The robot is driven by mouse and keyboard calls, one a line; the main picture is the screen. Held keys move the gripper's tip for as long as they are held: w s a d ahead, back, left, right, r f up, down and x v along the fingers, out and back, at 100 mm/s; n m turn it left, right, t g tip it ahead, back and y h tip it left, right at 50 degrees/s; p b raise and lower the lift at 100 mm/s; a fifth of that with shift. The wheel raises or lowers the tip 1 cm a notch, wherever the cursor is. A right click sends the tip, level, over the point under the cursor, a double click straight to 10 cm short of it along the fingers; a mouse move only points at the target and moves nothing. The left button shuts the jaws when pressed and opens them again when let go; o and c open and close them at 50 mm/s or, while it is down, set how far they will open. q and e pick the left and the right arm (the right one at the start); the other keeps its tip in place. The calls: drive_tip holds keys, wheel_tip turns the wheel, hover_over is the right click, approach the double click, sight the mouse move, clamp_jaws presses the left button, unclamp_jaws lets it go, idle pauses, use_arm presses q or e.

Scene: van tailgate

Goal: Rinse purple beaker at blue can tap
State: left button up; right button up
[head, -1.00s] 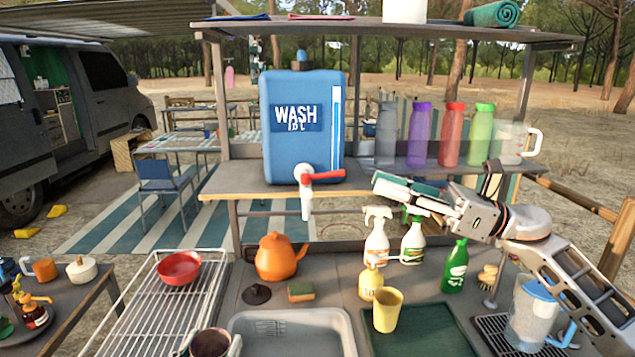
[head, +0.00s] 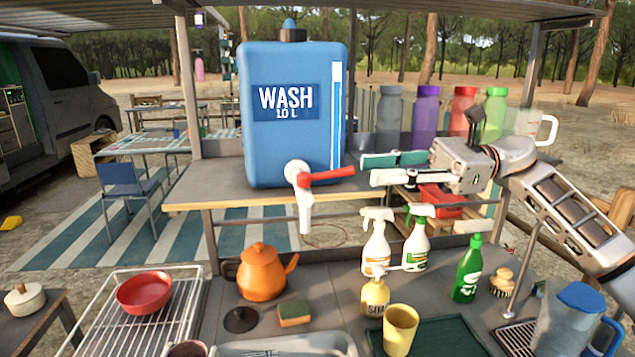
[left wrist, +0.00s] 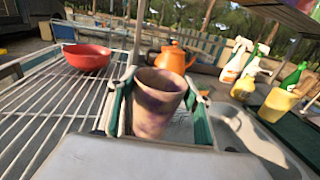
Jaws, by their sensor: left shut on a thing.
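The purple beaker (left wrist: 158,108), mottled purple and tan, stands upright between the green pads of my left gripper (left wrist: 163,90) in the left wrist view, with its open mouth upward. In the head view only the beaker's rim (head: 188,349) shows at the bottom edge. The blue water can (head: 292,140) stands on the shelf. Its white tap (head: 300,185) has a red lever (head: 328,177) pointing right and a spout hanging over the shelf's front edge. My right gripper (head: 368,169) is open and empty just right of the lever, apart from it.
Below the tap are an orange kettle (head: 262,272), a sponge (head: 294,313) and a sink (head: 300,346). Spray bottles (head: 376,245) and a yellow cup (head: 400,329) stand right. A red bowl (head: 145,292) sits on the wire rack (head: 120,335). Coloured bottles line the shelf.

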sight(327, 176)
drive_tip(key=p+x, duration=0.2)
drive_tip(key=x, duration=0.7)
drive_tip(key=shift+r, duration=0.1)
drive_tip(key=shift+s+a, duration=0.15)
drive_tip(key=shift+a, duration=0.55)
clamp_jaws()
